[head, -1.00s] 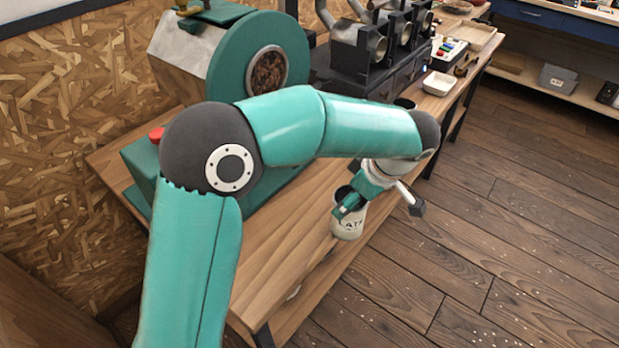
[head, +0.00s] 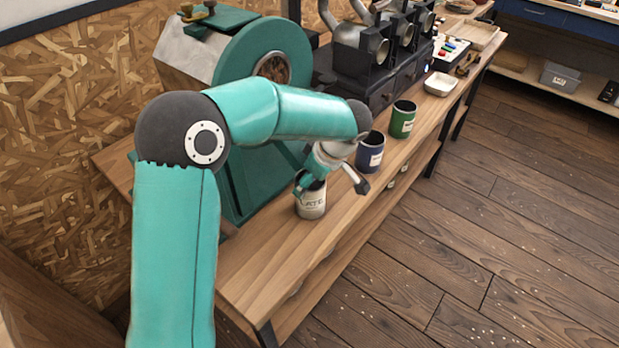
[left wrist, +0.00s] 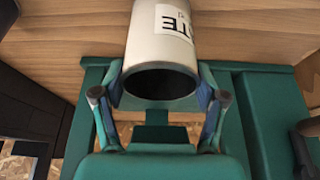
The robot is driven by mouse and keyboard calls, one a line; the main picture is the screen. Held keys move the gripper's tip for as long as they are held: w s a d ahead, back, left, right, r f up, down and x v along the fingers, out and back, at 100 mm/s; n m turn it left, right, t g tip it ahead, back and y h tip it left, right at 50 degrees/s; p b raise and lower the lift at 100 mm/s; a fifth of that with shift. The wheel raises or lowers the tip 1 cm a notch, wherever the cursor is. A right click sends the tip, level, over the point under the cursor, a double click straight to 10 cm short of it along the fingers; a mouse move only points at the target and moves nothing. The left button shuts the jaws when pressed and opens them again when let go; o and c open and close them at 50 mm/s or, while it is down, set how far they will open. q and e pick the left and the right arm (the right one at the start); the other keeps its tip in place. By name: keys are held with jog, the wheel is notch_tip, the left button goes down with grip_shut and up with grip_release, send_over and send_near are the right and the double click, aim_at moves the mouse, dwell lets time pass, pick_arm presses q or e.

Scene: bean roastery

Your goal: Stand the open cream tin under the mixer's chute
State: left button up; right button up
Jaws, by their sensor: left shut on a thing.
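The cream tin (head: 311,205) has a white label with dark letters and an open, dark mouth. It is upright in the head view, in front of the mixer. My left gripper (head: 308,185) is shut on it near the rim. In the left wrist view the tin (left wrist: 163,45) sits between both fingers (left wrist: 160,82), its mouth toward the camera. I cannot tell whether its base touches the bench. The teal mixer (head: 240,52) with a round window stands behind my left arm; its chute is hidden or not clear. My right gripper is not in view.
On the wooden bench (head: 265,265), a blue tin (head: 369,155) and a green tin (head: 402,122) stand to the right of the cream tin. A white dish (head: 440,84) and a dark machine (head: 375,70) are farther back. The bench's near-left end is bare.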

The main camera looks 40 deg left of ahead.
pick_arm(q)
jog(key=shift+f, duration=0.15)
jog(key=o, duration=1.5)
jog(key=shift+o, duration=0.2)
jog(key=v, duration=1.2)
jog(key=shift+r, duration=0.25)
